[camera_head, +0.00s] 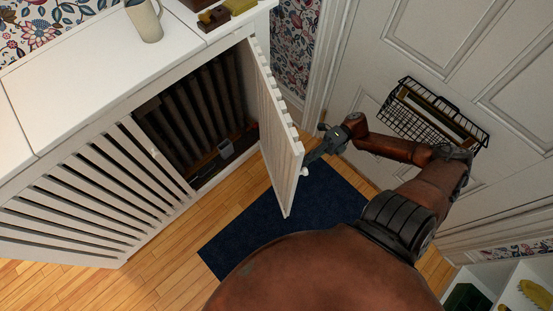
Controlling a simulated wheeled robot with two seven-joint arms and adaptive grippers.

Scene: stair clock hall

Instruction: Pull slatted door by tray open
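The white slatted door (279,130) on the right side of the cabinet stands wide open, swung out from the cabinet front. A small pale knob (304,172) sits near its free edge. My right gripper (308,159) is at that edge, close beside the knob; its fingertips are too small to tell whether they grip it. A brown tray-like object (213,18), only partly in view, lies on the cabinet top above this door. My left gripper is not in view.
The left slatted door (100,190) is shut. The open compartment holds a dim grey and brown object (225,147). A dark blue mat (240,237) lies below the door. A wire basket (410,122) hangs on the panelled door at right.

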